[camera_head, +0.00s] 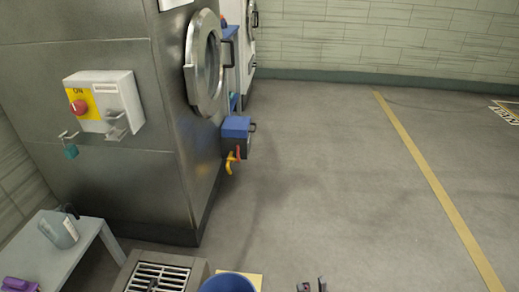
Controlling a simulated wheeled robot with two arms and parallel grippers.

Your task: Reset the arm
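My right gripper (312,286) shows only at the bottom edge of the head view, right of the blue bucket. Two dark fingertips stand apart with a gap between them, and I see nothing held there. The rest of that gripper and its arm are below the picture. My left gripper is not in view. No sling bag can be made out.
A steel machine (110,170) with a round door and a red-button box (105,100) stands at left. A grey bench (60,255), a floor grate (158,277) and a blue bucket (229,283) are at lower left. The floor (350,180) at right is clear.

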